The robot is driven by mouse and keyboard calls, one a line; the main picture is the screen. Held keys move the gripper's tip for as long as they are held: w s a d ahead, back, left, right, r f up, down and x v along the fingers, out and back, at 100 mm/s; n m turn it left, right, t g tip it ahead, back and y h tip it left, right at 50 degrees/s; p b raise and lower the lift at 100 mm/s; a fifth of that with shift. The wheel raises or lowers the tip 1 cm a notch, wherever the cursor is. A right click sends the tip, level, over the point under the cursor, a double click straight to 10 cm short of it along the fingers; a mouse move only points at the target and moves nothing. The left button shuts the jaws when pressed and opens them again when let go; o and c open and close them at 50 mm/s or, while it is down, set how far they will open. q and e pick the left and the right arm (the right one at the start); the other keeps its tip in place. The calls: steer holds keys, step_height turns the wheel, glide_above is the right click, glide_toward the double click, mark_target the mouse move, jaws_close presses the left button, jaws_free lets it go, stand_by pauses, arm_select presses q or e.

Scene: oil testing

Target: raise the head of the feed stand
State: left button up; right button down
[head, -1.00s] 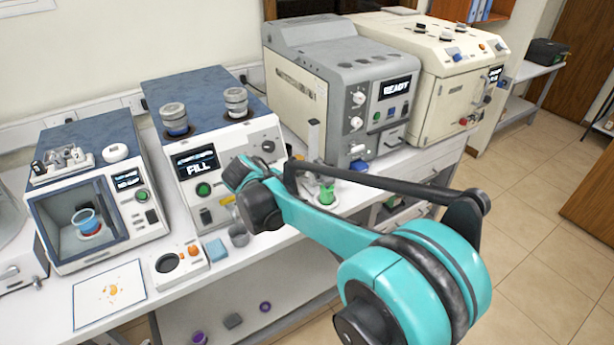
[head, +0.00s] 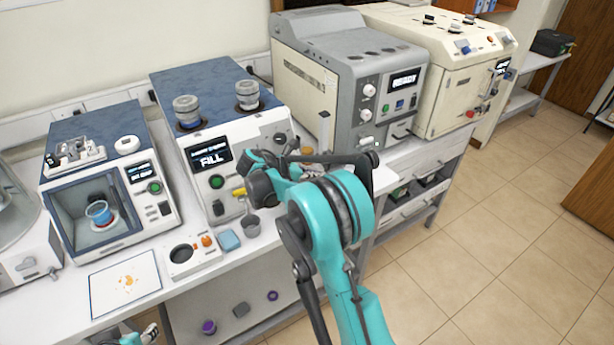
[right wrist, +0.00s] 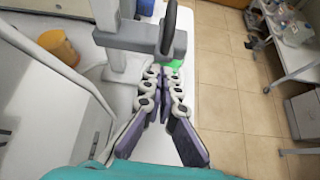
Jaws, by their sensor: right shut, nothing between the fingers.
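The feed stand shows in the head view as a pale upright post (head: 324,128) in front of the grey machine; my right arm hides its lower part. In the right wrist view its post (right wrist: 107,30) carries a grey head (right wrist: 140,37) with a dark curved lever or ring at its right end. My right gripper (right wrist: 165,80) is shut and empty, its fingertips just below the head in that view. I cannot tell whether they touch it. A green piece (right wrist: 174,65) shows past the fingertips. In the head view my right arm hides the fingers. Only a bit of my left arm shows at the bottom edge.
The grey machine (head: 345,75) and cream machine (head: 440,55) stand behind. The FILL machine (head: 215,110) and an open-fronted tester (head: 105,170) stand left. A grey cup (head: 250,225), blue block (head: 229,240) and white sheet (head: 124,282) lie along the bench front. Open floor lies right.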

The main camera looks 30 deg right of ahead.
steer(key=shift+x, duration=1)
step_height(320, 180, up, 12)
steer(key=p, duration=0.6)
steer(key=shift+p, duration=0.4)
steer(key=shift+w+r, duration=0.1)
steer(key=shift+r, duration=0.15)
